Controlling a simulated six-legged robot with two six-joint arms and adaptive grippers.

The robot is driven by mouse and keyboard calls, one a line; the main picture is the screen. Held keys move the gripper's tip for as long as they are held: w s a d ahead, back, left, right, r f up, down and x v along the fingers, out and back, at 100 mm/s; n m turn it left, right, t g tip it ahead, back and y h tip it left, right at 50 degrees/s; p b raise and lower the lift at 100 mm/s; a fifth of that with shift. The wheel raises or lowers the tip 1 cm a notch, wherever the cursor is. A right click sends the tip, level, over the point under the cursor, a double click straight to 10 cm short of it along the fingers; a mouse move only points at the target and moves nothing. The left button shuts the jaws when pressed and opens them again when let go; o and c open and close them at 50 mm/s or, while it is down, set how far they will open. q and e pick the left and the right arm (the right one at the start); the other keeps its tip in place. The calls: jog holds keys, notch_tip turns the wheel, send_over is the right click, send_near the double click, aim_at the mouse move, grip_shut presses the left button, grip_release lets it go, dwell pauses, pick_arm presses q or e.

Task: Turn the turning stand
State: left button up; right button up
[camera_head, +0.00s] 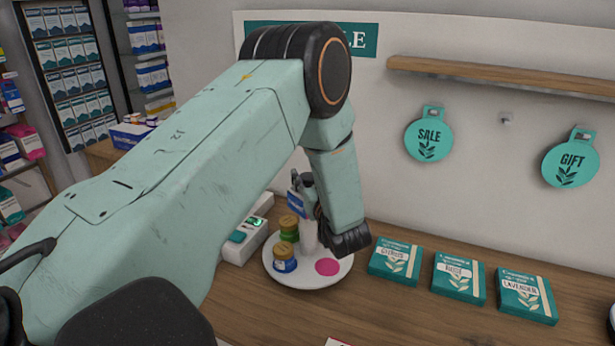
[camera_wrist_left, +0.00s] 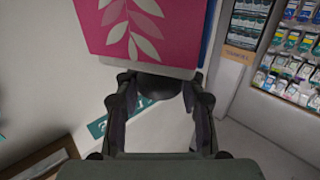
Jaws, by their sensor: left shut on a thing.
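The turning stand (camera_head: 272,272) is a round white plate on the wooden counter. On it are a blue jar with a gold lid (camera_head: 285,260), a green jar (camera_head: 289,228) and a pink round mark (camera_head: 327,267). A pale upright part (camera_head: 308,240) rises by its middle, with a blue and white panel (camera_head: 296,203) above. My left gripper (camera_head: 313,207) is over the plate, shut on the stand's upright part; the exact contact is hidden. The left wrist view shows a pink panel with a white leaf (camera_wrist_left: 140,28) just beyond the fingertips (camera_wrist_left: 157,88). My right gripper is out of view.
A white device with a green display (camera_head: 246,240) stands close left of the plate. Teal boxes marked Citrus (camera_head: 396,262), Rose (camera_head: 459,278) and Lavender (camera_head: 527,295) lie to the right. A wooden shelf (camera_head: 500,78) and round tags (camera_head: 428,138) are on the wall behind.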

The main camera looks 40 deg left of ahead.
pick_arm(q)
grip_shut()
jog(key=shift+w+n+g+y+b, duration=0.1)
jog(key=shift+n+g+y+b, duration=0.4)
jog(key=shift+n+g+b, duration=0.45)
jog(key=shift+r+n+g+y+b, duration=0.1)
jog(key=shift+n+g+y+b, duration=0.35)
jog(key=shift+n+g, duration=0.65)
jog(key=shift+r+n+g+y+b, duration=0.1)
jog(key=shift+n+g+y+b, duration=0.3)
jog(key=shift+g, duration=1.25)
jog(key=shift+o, duration=2.4)
grip_release()
jog(key=o, duration=0.4)
jog(key=shift+d, duration=0.2)
jog(key=shift+a+f, duration=0.1)
